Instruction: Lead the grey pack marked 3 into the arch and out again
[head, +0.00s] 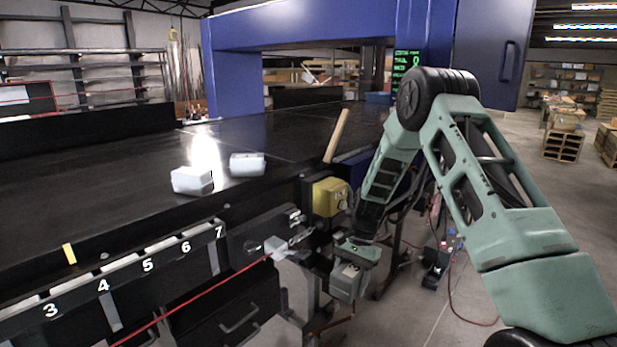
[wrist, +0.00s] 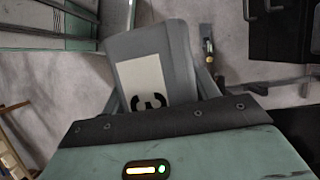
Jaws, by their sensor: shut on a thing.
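The grey pack marked 3 (wrist: 183,60) is in my gripper (wrist: 160,92), with its pale label and dark 3 facing the wrist camera. The fingers lie along both sides of it. In the head view my gripper (head: 356,252) hangs low in front of the conveyor, right of the yellow box, and the pack (head: 349,281) hangs below it, clear of the belt. The blue arch (head: 232,82) spans the black conveyor belt (head: 95,160) farther back. The inside of the arch shows only in part.
Two white blocks (head: 192,180) (head: 247,164) lie on the belt. A wooden stick (head: 337,136) leans at the belt's edge above a yellow box (head: 328,197). A numbered rack (head: 120,283) runs along the front.

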